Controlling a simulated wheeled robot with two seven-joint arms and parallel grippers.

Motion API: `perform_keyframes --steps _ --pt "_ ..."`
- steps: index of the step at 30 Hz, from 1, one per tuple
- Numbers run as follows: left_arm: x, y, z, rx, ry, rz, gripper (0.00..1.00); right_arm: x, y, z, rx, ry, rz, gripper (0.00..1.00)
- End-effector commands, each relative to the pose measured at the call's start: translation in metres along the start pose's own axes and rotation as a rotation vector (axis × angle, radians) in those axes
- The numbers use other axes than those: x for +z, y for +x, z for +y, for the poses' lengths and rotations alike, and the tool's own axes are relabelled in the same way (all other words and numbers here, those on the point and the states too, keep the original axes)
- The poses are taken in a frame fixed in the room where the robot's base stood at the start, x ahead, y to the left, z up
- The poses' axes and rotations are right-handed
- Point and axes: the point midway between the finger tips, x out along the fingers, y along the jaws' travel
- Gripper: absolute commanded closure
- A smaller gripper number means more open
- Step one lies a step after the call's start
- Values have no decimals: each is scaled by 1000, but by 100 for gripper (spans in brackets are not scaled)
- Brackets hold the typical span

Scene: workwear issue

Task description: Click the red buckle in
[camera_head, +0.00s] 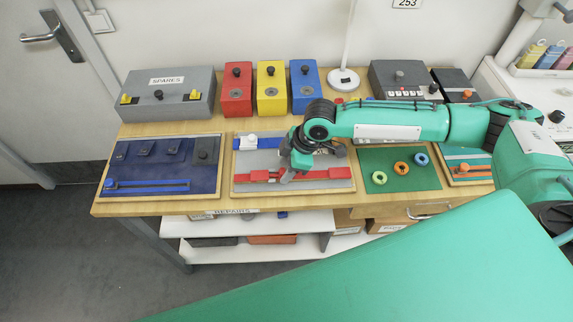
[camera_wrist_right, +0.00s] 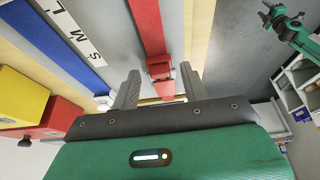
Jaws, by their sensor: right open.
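The red buckle lies on a red strap across a grey board (camera_head: 245,187) in the middle of the bench. Its left part (camera_head: 259,175) and the red piece on the right (camera_head: 318,173) show on either side of my right gripper (camera_head: 287,178). In the right wrist view the red buckle (camera_wrist_right: 160,69) appears beyond and between the two open fingers of my right gripper (camera_wrist_right: 160,88), which look empty. I cannot tell whether the buckle halves are joined; the gripper hides the middle in the head view. Another gripper, apparently my left (camera_wrist_right: 270,14), shows small in the right wrist view.
A blue mat (camera_head: 205,181) with dark pieces lies left, and a green mat (camera_head: 378,184) with coloured rings lies right. Red (camera_head: 237,92), yellow (camera_head: 271,95) and blue (camera_head: 304,92) boxes stand behind, beside a grey spares box (camera_head: 180,104). A lamp (camera_head: 343,80) stands behind.

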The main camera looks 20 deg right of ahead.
Motion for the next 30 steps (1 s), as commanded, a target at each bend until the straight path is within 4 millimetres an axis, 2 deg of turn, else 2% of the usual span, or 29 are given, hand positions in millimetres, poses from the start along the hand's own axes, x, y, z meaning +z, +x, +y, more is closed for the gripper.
perform_keyframes --steps 1,6,8,14,23,30 --pt "0 0 0 0 0 0 54 0 0 0 0 0 0 56" --pt "0 0 0 0 0 0 54 0 0 0 0 0 0 90" --pt "0 0 0 0 0 0 54 0 0 0 0 0 0 100" --pt "0 -1 0 0 0 0 54 -2 0 0 0 0 1 100" --pt "-1 -13 0 0 0 0 54 -27 9 0 -1 -1 1 100" --pt "-1 -12 0 0 0 0 54 -28 10 0 1 -1 3 100"
